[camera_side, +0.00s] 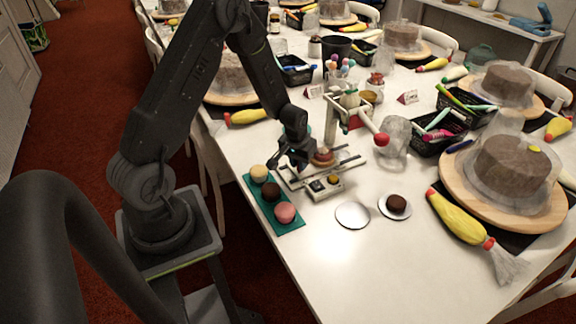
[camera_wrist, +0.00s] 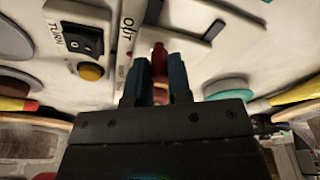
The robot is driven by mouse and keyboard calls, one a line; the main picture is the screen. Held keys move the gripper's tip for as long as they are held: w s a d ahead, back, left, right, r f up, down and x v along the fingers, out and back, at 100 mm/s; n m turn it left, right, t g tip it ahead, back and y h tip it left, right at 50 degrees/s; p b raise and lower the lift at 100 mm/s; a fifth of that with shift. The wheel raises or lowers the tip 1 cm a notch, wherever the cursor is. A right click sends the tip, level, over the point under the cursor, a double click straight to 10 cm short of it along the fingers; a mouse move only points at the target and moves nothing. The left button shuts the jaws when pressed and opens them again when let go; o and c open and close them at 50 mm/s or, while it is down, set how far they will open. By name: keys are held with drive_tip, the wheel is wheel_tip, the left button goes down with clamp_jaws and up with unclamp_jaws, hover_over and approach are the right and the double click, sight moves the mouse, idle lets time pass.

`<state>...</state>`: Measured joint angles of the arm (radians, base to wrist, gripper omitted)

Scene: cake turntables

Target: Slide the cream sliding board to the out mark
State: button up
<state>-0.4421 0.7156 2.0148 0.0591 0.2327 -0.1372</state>
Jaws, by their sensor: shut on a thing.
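The cream sliding board (camera_side: 294,181) belongs to a small cream stand with dark rails in the side view, beside the green mat; its exact edges are hard to make out. A brown cake (camera_side: 323,157) sits at the stand. My gripper (camera_side: 292,164) is low over the stand's left end. In the wrist view my gripper's blue fingers (camera_wrist: 160,82) are shut on a red knob (camera_wrist: 159,60). How the knob joins the board is hidden. The out mark (camera_wrist: 127,27) is lettered on a white strip just left of the fingers.
A switch box with a yellow button (camera_side: 333,179) stands at the stand's front. A lever with a red ball (camera_side: 381,139) rises behind. A green mat (camera_side: 290,224) holds several small cakes. The near table is clear.

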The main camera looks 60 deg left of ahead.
drive_tip(key=shift+s, duration=2.05)
drive_tip(key=o, duration=0.7)
drive_tip(key=shift+o, duration=0.3)
drive_tip(key=shift+w, duration=0.1)
drive_tip(key=shift+w+r, duration=0.1)
drive_tip(key=shift+r, duration=0.15)
wheel_tip(320, 180, up, 6)
drive_tip(key=shift+r, duration=0.25)
drive_tip(key=shift+r, duration=0.1)
